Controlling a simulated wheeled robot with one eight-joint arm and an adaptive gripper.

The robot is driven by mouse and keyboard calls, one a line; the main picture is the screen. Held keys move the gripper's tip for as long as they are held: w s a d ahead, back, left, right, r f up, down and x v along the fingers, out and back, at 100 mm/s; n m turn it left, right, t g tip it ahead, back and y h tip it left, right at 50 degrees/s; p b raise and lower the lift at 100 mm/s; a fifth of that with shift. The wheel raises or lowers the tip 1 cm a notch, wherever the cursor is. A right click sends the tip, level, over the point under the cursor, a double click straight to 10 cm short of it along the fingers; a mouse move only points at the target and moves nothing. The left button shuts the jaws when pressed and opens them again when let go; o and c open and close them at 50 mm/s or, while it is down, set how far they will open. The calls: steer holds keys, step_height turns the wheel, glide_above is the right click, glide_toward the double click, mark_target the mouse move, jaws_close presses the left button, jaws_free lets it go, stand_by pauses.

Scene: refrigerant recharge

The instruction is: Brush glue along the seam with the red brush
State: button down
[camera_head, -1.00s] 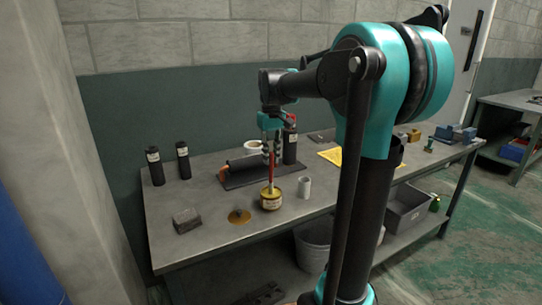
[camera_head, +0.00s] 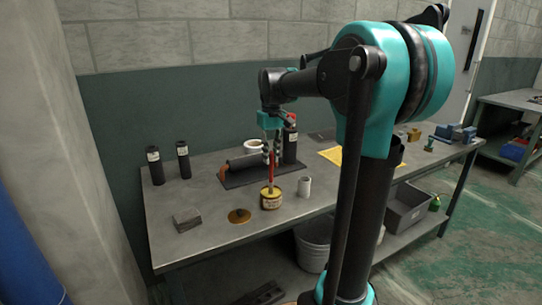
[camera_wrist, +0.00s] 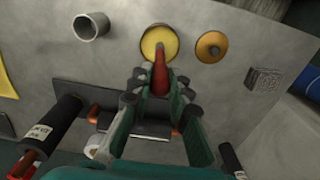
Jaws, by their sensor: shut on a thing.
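My gripper (camera_head: 271,158) is shut on the red brush (camera_head: 271,172), which hangs upright with its lower end at the mouth of the yellow glue tin (camera_head: 271,202). The wrist view shows the red handle (camera_wrist: 160,75) between the fingers and the brush's end over the open tin (camera_wrist: 145,42). The bristles are hidden. Behind the gripper, a dark insulation tube (camera_head: 243,164) with a copper end lies on a dark mat (camera_head: 232,183). My fingers cover part of this tube in both views. Its seam cannot be made out.
A brass lid (camera_head: 239,216) lies left of the tin, and a grey cup (camera_head: 304,187) stands right of it. A grey block (camera_head: 187,219) is at the front left. Black canisters (camera_head: 183,160) stand at the back. A yellow sheet (camera_head: 331,156) lies to the right.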

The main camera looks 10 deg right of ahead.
steer(key=shift+r, duration=3.45)
